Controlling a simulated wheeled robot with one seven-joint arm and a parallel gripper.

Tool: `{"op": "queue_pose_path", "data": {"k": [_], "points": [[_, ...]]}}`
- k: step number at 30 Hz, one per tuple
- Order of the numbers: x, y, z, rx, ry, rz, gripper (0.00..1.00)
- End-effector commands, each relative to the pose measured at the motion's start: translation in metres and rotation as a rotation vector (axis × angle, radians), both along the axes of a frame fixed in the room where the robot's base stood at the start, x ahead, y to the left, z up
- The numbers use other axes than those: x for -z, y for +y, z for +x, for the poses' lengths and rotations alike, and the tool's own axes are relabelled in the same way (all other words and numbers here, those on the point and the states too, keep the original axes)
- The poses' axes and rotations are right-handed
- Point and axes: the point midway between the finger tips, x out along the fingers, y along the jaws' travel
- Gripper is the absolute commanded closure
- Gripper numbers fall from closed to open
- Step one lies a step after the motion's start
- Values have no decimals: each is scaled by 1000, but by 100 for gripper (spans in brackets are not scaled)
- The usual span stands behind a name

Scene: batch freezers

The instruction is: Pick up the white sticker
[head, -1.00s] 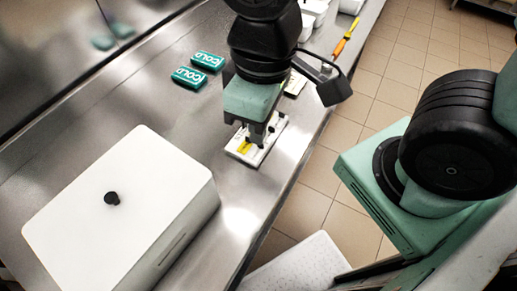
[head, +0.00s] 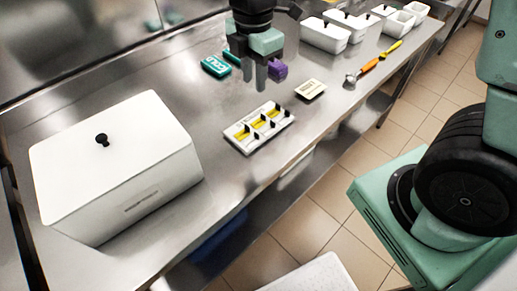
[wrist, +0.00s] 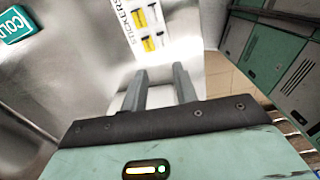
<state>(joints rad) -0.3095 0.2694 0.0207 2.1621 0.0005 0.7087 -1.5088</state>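A white sticker tray (head: 238,141) lies on the steel counter near its front edge. It holds yellow pieces and black upright tabs. In the wrist view the tray (wrist: 127,20) reads "STICKERS" and lies beyond my fingertips. I cannot make out a separate white sticker against its white body. A small pale label pad (head: 311,89) lies behind the tray. My gripper (head: 255,77) is above the counter, behind the tray and apart from it. Its two fingers (wrist: 159,82) stand apart, and I see nothing held between them.
A large white lidded box (head: 120,165) stands on the left. Teal cold packs (head: 216,66) and a purple block (head: 278,69) are near my gripper. White bins (head: 326,36) stand at the back right. Bare counter surrounds the tray.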

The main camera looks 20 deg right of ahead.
Motion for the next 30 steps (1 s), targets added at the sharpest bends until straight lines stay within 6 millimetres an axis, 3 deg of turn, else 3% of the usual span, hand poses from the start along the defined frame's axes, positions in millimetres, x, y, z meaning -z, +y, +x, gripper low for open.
{"op": "queue_pose_path", "data": {"k": [5, 21, 30], "points": [[12, -5, 7, -50, 3, -8, 71], [112, -5, 5, -47, 3, -7, 71], [130, -5, 5, -47, 1, -7, 71]]}}
